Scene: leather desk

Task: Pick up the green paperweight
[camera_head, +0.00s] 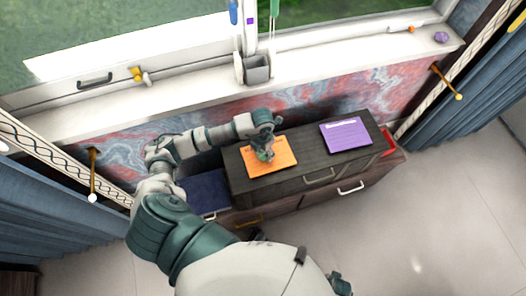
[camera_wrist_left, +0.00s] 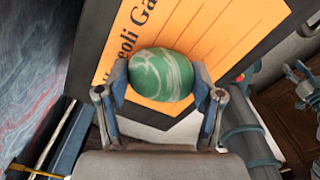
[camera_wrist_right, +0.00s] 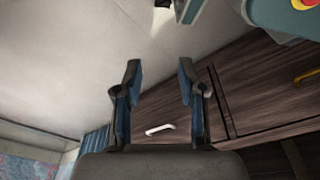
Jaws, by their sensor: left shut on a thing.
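The green paperweight (camera_wrist_left: 160,75) is a rounded, marbled green stone with pale streaks. In the left wrist view it sits between the two fingers of my left gripper (camera_wrist_left: 162,92), which are shut on its sides. An orange sheet (camera_wrist_left: 215,30) with dark lettering lies behind it. In the head view my left gripper (camera_head: 266,152) is over the orange sheet (camera_head: 280,163) on the dark cabinet, and the paperweight is mostly hidden there. I cannot tell whether it touches the sheet. My right gripper (camera_wrist_right: 158,90) is open and empty in the right wrist view, in front of the floor and wooden drawers.
A purple booklet (camera_head: 346,135) lies on the right of the dark cabinet top (camera_head: 310,150). A dark blue box (camera_head: 203,195) is beside the cabinet. A windowsill (camera_head: 200,90) with a grey cup (camera_head: 257,70) runs behind. Curtains hang at both sides.

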